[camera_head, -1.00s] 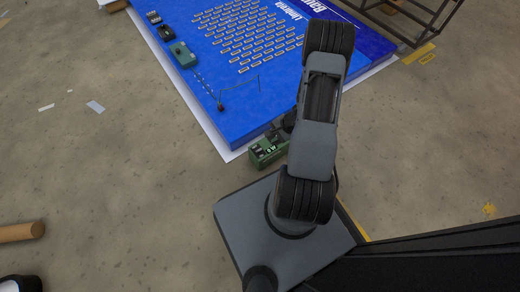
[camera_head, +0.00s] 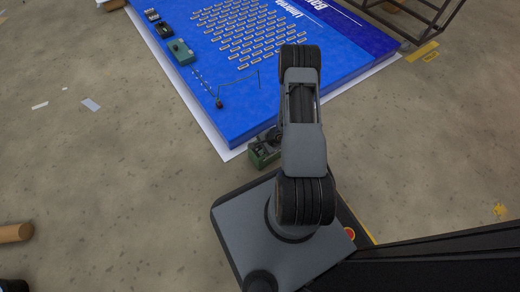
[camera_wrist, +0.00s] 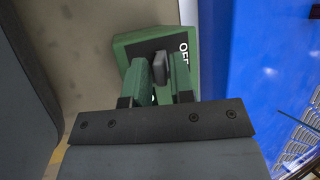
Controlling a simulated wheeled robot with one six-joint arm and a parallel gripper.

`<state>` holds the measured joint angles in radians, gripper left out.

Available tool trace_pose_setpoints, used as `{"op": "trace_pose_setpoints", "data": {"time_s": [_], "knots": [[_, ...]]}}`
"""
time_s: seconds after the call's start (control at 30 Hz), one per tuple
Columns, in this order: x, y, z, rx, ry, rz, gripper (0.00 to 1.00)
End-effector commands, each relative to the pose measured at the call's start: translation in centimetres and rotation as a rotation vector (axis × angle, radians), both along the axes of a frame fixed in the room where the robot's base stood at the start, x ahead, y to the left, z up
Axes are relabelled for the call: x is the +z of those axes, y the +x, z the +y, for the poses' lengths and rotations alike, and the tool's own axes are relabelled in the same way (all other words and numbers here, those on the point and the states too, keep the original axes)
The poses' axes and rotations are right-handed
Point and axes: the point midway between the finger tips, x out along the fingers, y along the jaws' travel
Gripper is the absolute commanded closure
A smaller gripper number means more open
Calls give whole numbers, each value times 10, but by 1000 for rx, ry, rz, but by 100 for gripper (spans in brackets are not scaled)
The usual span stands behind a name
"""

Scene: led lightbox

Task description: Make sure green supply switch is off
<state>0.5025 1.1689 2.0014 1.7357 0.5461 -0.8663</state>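The green supply box (camera_head: 263,153) stands on the floor at the near edge of the blue board, partly hidden by my arm in the head view. In the wrist view the green box (camera_wrist: 124,47) shows a dark panel with white lettering, probably "OFF", at its right side. A grey switch lever (camera_wrist: 161,64) stands up from the panel. My gripper (camera_wrist: 160,78) has one finger on each side of the lever, close beside it. Whether the fingers touch the lever is unclear. The gripper is hidden behind my arm in the head view.
The blue board (camera_head: 240,124) fills the space beyond the box, with rows of small pale parts and a teal box (camera_head: 181,51) on it. A dark metal frame (camera_head: 412,18) stands at the upper right.

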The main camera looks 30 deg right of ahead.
Motion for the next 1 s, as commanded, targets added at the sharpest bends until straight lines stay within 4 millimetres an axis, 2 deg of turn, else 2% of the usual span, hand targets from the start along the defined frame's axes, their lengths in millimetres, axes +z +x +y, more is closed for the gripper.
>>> {"op": "trace_pose_setpoints", "data": {"time_s": [0.13,0.47,0.7,1.0], "knots": [[-7,3,3,1,0,0,78],[-7,3,4,1,0,-1,78],[-7,3,4,1,0,-1,100],[-6,4,3,0,-3,9,100]]}}
